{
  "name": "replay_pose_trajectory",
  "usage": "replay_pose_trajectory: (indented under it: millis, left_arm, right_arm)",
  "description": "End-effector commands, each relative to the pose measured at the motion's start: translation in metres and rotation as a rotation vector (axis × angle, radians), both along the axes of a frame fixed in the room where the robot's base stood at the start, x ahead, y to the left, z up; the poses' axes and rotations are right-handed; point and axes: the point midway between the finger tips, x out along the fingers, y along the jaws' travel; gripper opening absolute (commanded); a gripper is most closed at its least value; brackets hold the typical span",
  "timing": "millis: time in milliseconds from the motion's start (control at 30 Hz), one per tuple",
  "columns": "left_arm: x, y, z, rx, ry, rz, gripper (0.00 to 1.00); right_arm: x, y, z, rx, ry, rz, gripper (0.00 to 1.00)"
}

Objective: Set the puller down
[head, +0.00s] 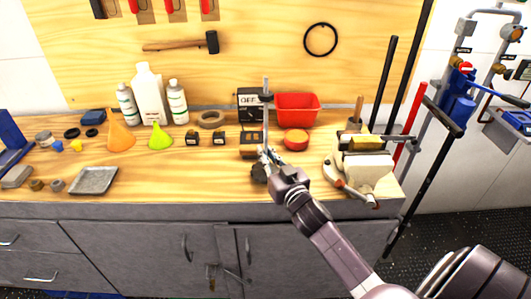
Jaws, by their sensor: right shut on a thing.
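The puller (266,118) appears as a thin upright grey rod with a dark crosspiece near its top. It rises from my right gripper (268,163), which is shut on it over the front middle of the workbench (215,187). A dark part sits just left of the fingertips; I cannot tell whether it belongs to the puller or the gripper. The gripper hides the puller's lower end, so I cannot tell whether it touches the bench top. My left gripper is not in view.
Behind the puller stand a dark box marked OFF (249,104) and a red bin (297,108). A round red tin (296,139) is close on the right, then a vise (366,165). Bare wood lies left of the gripper, up to a grey tray (93,180).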

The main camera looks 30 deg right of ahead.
Motion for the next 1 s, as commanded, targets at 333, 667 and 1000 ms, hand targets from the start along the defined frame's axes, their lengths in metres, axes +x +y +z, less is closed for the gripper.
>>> replay_pose_trajectory:
  millis: [333,667,1000]
  left_arm:
    - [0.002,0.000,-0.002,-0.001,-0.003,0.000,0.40]
    - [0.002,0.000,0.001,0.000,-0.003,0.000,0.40]
    - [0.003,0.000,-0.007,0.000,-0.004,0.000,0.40]
  right_arm:
    - [0.000,0.000,-0.003,0.000,0.000,0.000,0.25]
    - [0.000,0.000,0.001,-0.001,0.000,0.000,0.25]
    - [-0.048,0.008,-0.003,0.003,0.004,0.000,0.25]
